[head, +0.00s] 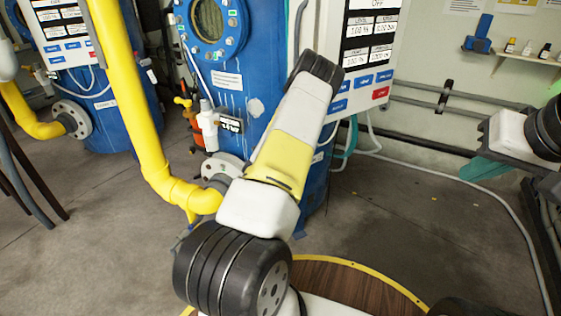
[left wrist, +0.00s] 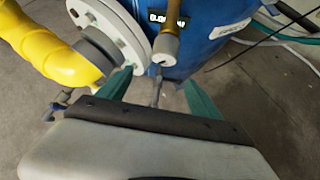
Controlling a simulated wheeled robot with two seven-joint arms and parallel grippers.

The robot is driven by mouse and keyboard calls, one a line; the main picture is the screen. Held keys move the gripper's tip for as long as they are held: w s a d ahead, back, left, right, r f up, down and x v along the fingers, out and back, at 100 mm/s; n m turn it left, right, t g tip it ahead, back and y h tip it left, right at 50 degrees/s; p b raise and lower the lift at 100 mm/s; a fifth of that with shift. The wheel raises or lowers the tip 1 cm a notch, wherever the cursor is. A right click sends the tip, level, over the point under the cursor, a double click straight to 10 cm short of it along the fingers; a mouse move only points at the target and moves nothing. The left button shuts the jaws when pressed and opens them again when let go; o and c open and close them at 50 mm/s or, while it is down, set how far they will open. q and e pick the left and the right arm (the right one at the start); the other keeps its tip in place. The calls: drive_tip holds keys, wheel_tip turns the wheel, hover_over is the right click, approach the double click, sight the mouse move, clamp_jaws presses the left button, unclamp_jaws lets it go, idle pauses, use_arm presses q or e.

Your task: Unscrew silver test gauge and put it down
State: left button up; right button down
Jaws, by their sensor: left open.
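I cannot pick out the silver test gauge for certain. A thin silvery stem (left wrist: 156,90) shows below that fitting. My left gripper (left wrist: 154,82) is open, its teal fingers either side of the stem; I cannot tell whether they touch it. In the head view my left arm hides this gripper.
A yellow pipe (head: 137,110) runs down left of my left arm and also fills the left of the wrist view (left wrist: 45,52), beside a white flange (left wrist: 112,30). A control panel (head: 368,50) stands behind my arm. Small bottles sit on a wall shelf (head: 528,58). The right floor is mostly clear.

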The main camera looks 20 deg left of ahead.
use_arm(q)
drive_tip(key=shift+w+d+r+m+g+y, duration=0.15)
drive_tip(key=shift+m+y, duration=0.25)
drive_tip(key=shift+y, duration=0.3)
drive_tip(key=shift+w+r+m+g+y, duration=0.1)
drive_tip(key=shift+r+m+g+y, duration=0.1)
drive_tip(key=shift+m+y, duration=0.35)
drive_tip(key=shift+w+d+r+m+g+y, duration=0.15)
drive_tip(key=shift+m+y, duration=0.1)
drive_tip(key=shift+y, duration=0.6)
drive_tip(key=shift+s+f, duration=0.1)
drive_tip(key=shift+d+f+m+y, duration=0.1)
drive_tip(key=shift+f+m+y, duration=0.1)
drive_tip(key=shift+m+y, duration=1.1)
drive_tip(key=shift+d+f+m+y, duration=0.1)
drive_tip(key=shift+f+m+y, duration=0.1)
drive_tip(key=shift+m+y, duration=1.1)
drive_tip(key=shift+d+f+m+y, duration=0.15)
drive_tip(key=shift+m+y, duration=0.55)
drive_tip(key=shift+y, duration=1.1)
